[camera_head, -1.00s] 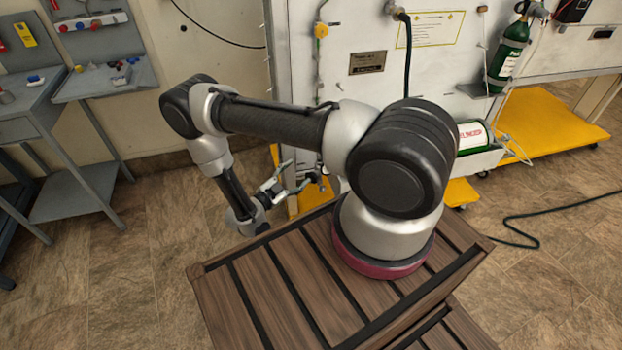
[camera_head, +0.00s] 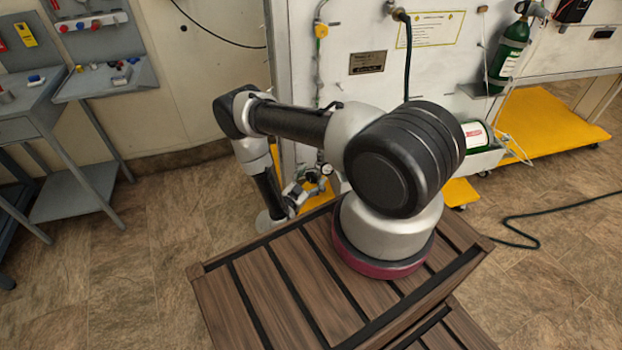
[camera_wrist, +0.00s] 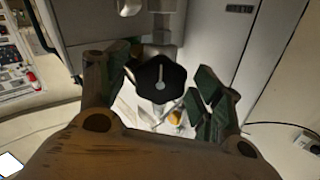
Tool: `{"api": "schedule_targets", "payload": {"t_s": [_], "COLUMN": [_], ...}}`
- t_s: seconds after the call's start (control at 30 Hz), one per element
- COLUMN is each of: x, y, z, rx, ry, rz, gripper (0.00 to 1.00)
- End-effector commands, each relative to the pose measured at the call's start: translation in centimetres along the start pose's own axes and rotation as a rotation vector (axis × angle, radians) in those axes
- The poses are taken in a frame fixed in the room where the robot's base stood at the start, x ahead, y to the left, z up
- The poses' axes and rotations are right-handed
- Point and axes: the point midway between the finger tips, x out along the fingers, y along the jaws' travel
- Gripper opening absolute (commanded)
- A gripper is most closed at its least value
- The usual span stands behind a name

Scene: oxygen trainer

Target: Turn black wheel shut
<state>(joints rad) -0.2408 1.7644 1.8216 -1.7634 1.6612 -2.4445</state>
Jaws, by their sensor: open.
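The black wheel (camera_wrist: 159,88) shows in the wrist view as a dark lobed knob with a pale line mark on its face. It sits in the gap between the fingers of my gripper (camera_wrist: 162,82), which are open. The left finger looks very near the wheel's left edge, and a gap shows on the right. I cannot tell whether either finger touches it. In the head view my gripper (camera_head: 303,192) is low beside the white panel, and I cannot make out the wheel there.
The white panel (camera_head: 370,90) stands behind my arm, with a black hose (camera_head: 407,60) and a green cylinder (camera_head: 507,55). A slatted wooden surface (camera_head: 290,285) lies below my arm. A grey workbench (camera_head: 35,95) is at the left. The tiled floor between is clear.

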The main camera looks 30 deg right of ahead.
Motion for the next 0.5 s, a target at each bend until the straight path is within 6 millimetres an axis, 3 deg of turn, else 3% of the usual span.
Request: {"api": "schedule_targets", "payload": {"t_s": [0.17,0.4,0.5], "x": [-0.01,-0.02,-0.02], "y": [-0.02,-0.02,-0.02], "z": [-0.01,-0.02,-0.02], "rx": [0.000,0.000,0.000], "ry": [0.000,0.000,0.000], "rz": [0.000,0.000,0.000], "gripper": [0.64,0.21,0.20]}}
